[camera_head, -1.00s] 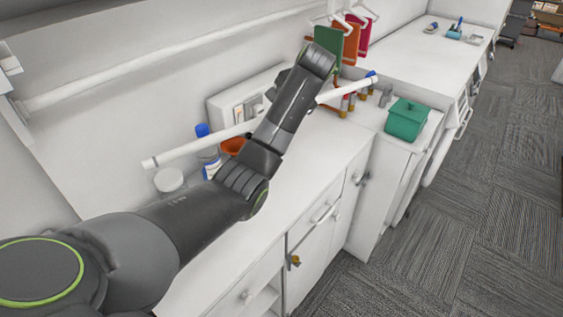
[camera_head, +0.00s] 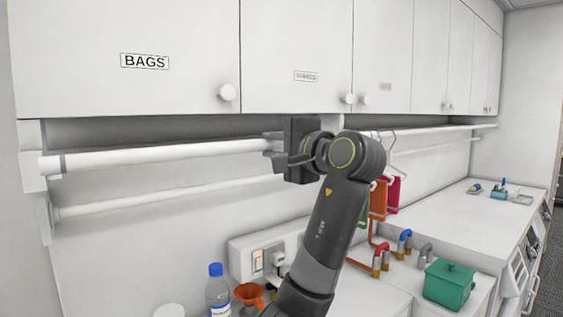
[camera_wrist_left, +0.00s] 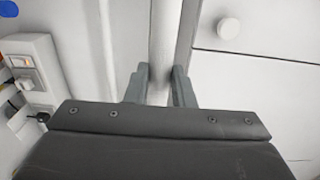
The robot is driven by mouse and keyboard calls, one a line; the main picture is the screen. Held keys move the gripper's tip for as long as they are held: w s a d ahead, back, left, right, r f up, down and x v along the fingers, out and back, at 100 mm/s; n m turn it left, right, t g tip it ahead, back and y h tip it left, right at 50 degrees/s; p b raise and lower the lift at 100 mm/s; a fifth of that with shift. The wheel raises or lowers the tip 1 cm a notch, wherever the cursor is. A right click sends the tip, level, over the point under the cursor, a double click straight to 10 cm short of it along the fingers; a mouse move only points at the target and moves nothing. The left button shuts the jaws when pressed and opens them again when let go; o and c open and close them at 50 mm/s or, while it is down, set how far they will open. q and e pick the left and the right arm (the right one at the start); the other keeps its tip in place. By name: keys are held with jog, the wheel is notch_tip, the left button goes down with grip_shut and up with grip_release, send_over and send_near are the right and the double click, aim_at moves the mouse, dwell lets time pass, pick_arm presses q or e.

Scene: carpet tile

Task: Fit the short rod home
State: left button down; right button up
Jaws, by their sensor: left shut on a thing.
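In the left wrist view, the rod (camera_wrist_left: 160,50) runs between the two fingers (camera_wrist_left: 160,86). The rod's right end is hidden behind my gripper and arm. My right gripper is not in view.
Cupboard doors (camera_head: 175,88) are close above the rod. A lower rail (camera_head: 170,196) runs behind it along the wall. Hangers with coloured cloths (camera_head: 378,200) are to the right. A bottle (camera_head: 217,290), orange funnel (camera_head: 250,293) and green box (camera_head: 449,284) stand on the counter below.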

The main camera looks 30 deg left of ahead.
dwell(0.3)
pick_arm(q)
jog(key=shift+w+a+r+p, duration=0.2)
jog(key=shift+a+p, duration=0.2)
jog(key=shift+a, duration=0.15)
jog(key=p+x, duration=0.2)
jog(key=x, duration=0.4)
jog(key=shift+a+f, duration=0.1)
jog(key=shift+a, duration=0.05)
dwell(0.5)
jog(key=shift+w+a, duration=0.1)
dwell(0.5)
jog(key=shift+p+x, duration=0.5)
jog(key=shift+x, duration=0.55)
jog(key=shift+w+a, duration=0.15)
jog(key=shift+a, duration=0.2)
